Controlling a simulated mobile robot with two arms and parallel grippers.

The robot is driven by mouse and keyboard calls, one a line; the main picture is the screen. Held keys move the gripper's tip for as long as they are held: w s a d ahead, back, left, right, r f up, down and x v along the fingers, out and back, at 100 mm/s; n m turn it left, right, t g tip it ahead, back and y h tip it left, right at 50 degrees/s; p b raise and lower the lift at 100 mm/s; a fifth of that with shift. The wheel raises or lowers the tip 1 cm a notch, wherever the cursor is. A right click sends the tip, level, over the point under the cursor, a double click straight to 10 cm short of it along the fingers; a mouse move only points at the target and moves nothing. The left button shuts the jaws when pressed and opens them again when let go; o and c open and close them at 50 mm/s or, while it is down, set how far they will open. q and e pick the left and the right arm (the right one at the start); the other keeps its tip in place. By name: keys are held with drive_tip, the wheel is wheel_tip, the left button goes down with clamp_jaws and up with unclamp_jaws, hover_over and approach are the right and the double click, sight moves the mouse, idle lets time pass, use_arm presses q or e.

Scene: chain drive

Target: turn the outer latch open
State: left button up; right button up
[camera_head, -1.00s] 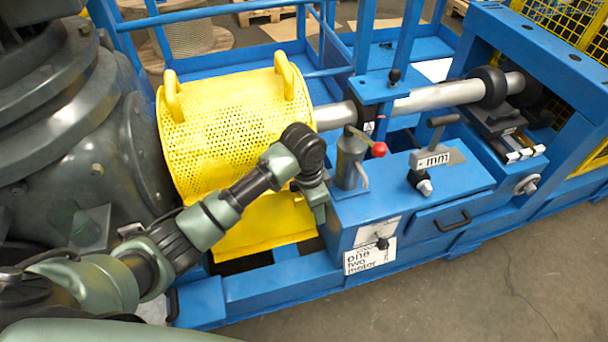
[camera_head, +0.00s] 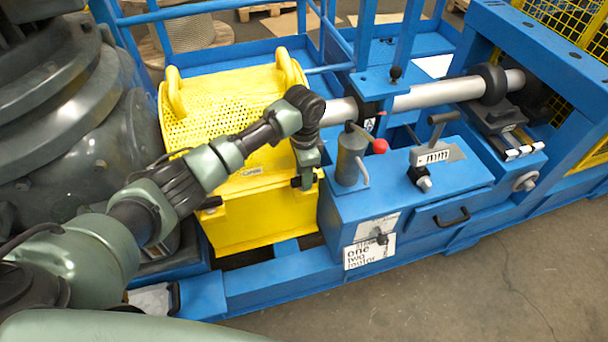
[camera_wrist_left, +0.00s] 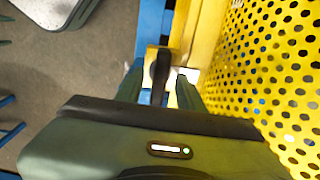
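The yellow guard (camera_head: 262,215) has a perforated cover (camera_head: 222,105) with two handles on top. My left gripper (camera_head: 304,180) points down at the right end of its smooth front. In the left wrist view, the gripper's two fingers (camera_wrist_left: 160,92) stand apart on either side of a black latch lever (camera_wrist_left: 160,72) by a yellow edge; I cannot tell whether either touches it. Another small black latch (camera_head: 210,203) shows at the left of the guard's front, just below my arm. Which one is called outer is not marked. My right gripper is out of view.
To the right of the guard stands a blue cabinet (camera_head: 395,205) with a grey post and a red-knobbed lever (camera_head: 378,146). A silver shaft (camera_head: 440,94) runs behind it. A large dark machine casing (camera_head: 70,140) is at the left. The floor in front is clear.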

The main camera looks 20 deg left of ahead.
use_arm(q)
drive_tip(key=shift+f, duration=0.55)
drive_tip(key=shift+c, duration=0.4)
clamp_jaws()
